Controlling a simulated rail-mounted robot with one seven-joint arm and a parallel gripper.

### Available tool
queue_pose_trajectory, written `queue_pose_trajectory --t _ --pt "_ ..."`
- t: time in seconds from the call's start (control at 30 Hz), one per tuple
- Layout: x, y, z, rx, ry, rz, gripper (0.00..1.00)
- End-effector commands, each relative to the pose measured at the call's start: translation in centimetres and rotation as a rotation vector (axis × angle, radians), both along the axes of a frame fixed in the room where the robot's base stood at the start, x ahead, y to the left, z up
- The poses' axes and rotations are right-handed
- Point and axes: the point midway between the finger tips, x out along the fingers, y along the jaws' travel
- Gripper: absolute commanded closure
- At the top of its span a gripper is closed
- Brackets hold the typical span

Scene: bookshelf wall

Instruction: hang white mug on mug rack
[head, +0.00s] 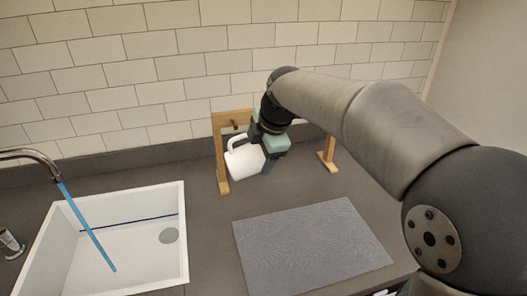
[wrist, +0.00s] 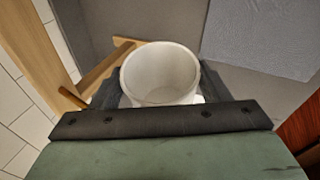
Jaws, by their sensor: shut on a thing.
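The white mug (head: 245,158) is held by my gripper (head: 268,150) in front of the wooden mug rack (head: 222,160), above the counter. Its handle points up and to the left, near the rack's left post, in the head view. In the wrist view the mug (wrist: 160,75) sits between the two dark fingers of my gripper (wrist: 155,92), with its open mouth facing the camera. The rack (wrist: 38,45) is at the left there, with a wooden peg (wrist: 72,98) close to the left finger. My arm hides much of the rack's middle. I cannot tell whether the handle touches a peg.
A grey mat (head: 312,246) lies on the counter in front of the rack. A white sink (head: 115,245) with a faucet (head: 30,155) and a blue water stream is at the left. A tiled wall (head: 150,65) stands close behind the rack.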

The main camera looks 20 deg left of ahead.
Motion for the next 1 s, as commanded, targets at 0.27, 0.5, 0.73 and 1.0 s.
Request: queue_pose_trajectory --t 0.27,0.5,0.73,1.0 --pt "2.2 1.8 0.4 -0.001 0.0 0.0 0.78" --pt "4.1 3.4 0.4 0.001 -0.001 0.0 0.78" --pt "5.7 4.8 0.2 -0.001 -0.001 0.001 0.78" --pt "7.0 5.8 -0.3 0.0 -0.001 0.0 0.78"
